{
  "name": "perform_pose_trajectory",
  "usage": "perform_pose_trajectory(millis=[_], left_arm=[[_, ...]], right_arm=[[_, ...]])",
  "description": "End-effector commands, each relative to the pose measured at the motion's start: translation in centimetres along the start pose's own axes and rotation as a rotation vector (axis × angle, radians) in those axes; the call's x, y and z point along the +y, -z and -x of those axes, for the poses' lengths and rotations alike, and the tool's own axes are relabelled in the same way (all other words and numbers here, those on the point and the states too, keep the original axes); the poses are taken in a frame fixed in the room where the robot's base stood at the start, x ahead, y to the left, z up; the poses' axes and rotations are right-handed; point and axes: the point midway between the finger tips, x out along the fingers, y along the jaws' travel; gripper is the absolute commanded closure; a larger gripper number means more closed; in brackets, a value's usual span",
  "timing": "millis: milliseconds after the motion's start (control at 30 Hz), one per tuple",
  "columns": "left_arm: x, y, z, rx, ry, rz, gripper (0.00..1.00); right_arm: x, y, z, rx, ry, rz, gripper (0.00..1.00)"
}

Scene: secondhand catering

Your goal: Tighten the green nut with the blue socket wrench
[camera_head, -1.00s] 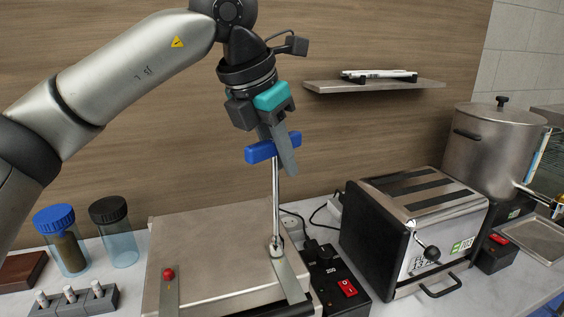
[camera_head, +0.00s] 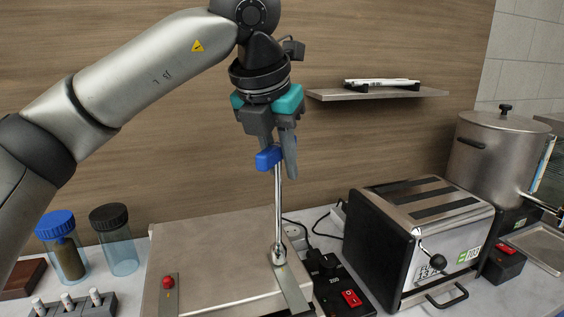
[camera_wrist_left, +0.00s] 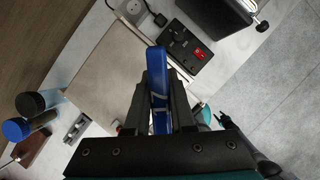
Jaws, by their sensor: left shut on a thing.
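The socket wrench has a blue handle (camera_head: 269,158) across the top of an upright chrome shaft (camera_head: 278,205). Its socket end stands on a metal strip (camera_head: 292,288) on the steel box. The green nut is not visible; the socket end covers that spot. My left gripper (camera_head: 275,150) is above the box, shut on the blue handle. In the left wrist view the handle (camera_wrist_left: 158,85) lies between the two fingers. A small teal and dark part (camera_wrist_left: 208,114) right of the jaws may belong to my right arm; its jaws cannot be made out.
A red knob (camera_head: 168,282) sits on another strip of the steel box (camera_head: 205,245). A switch block (camera_head: 343,287) and a toaster (camera_head: 425,235) stand close on the right. Two jars (camera_head: 118,250) and a small rack (camera_head: 80,306) are left. A shelf (camera_head: 375,94) hangs behind.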

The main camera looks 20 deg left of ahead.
Motion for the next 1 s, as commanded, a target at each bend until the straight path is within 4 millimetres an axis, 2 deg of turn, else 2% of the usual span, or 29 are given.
perform_pose_trajectory(millis=[700, 1000], left_arm=[[-0.1, -1.2, 3.0, -0.005, 0.005, -0.003, 1.0], [-0.1, -1.2, 2.9, -0.004, 0.005, -0.003, 1.0]], right_arm=[[0.0, 0.2, 2.2, 0.0, 0.0, 0.0, 0.5], [0.0, 0.2, 2.2, 0.0, 0.0, 0.0, 0.5]])
